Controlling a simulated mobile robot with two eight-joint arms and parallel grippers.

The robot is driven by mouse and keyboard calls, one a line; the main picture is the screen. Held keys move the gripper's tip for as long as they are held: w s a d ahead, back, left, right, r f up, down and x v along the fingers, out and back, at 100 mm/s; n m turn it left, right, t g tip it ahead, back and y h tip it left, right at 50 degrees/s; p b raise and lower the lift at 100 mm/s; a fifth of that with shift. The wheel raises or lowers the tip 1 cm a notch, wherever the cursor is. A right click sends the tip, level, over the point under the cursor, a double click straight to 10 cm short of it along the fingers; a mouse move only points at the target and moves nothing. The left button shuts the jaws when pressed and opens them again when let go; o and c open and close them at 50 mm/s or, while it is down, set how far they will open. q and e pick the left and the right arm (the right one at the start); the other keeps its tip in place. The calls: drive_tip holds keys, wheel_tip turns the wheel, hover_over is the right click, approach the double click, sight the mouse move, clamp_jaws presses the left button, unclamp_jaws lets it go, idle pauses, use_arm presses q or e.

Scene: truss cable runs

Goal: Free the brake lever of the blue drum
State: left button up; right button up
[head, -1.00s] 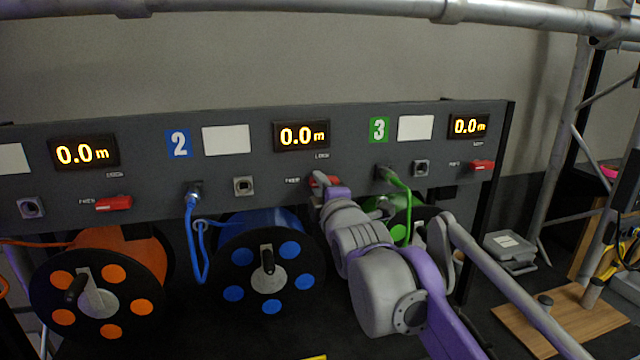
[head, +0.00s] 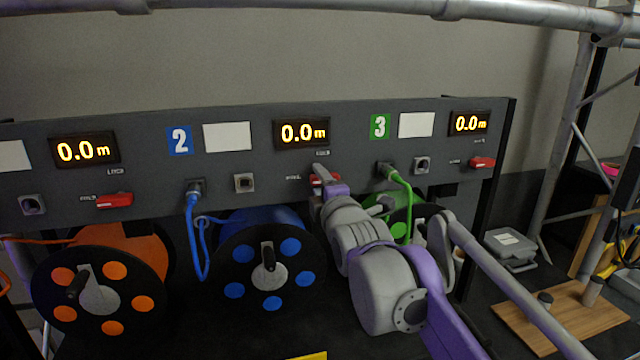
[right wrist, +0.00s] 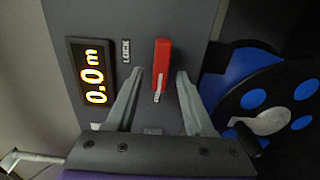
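The blue drum (head: 268,268) sits under the panel, below the blue number 2 sign (head: 179,141). Its red brake lever (head: 313,182) is on the panel under the middle display, beside a LOCK label, and is partly hidden by my right gripper (head: 318,170) in the head view. In the right wrist view the red lever (right wrist: 162,62) lies between the two fingers of my right gripper (right wrist: 160,80). The fingers are open, with a visible gap on each side of the lever. My left gripper is not in view.
The orange drum (head: 100,290) with its red lever (head: 114,200) is to the left. The green drum (head: 402,222) is partly behind my right arm, its red lever (head: 482,162) at right. A blue cable (head: 190,235) and green cable (head: 405,190) hang from the panel.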

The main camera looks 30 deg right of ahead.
drive_tip(key=shift+s, duration=0.1)
drive_tip(key=v, duration=1)
drive_tip(key=shift+s+b, duration=0.3)
drive_tip(key=shift+a, duration=0.15)
drive_tip(key=s+a+f+m+g+y+p, duration=0.1)
drive_tip(key=s+a+f+m+g, duration=0.15)
drive_tip(key=f, duration=0.45)
drive_tip(key=s+a+f+m+g+y, duration=0.1)
drive_tip(key=f+m+g, duration=0.15)
drive_tip(key=f, duration=0.45)
drive_tip(key=s+a+f+m+g+p, duration=0.1)
drive_tip(key=a+f+m, duration=0.15)
drive_tip(key=f, duration=0.45)
drive_tip(key=s+a+f+m+g+y, duration=0.1)
drive_tip(key=s+a+f+m+g, duration=0.1)
drive_tip(key=s+f, duration=0.4)
drive_tip(key=s+a+f+m+g+y+p, duration=0.1)
drive_tip(key=s+f+m+g, duration=0.3)
drive_tip(key=f, duration=0.7)
drive_tip(key=s+a+m, duration=0.1)
drive_tip(key=s+m, duration=0.1)
drive_tip(key=s, duration=0.1)
drive_tip(key=shift+s+a, duration=0.25)
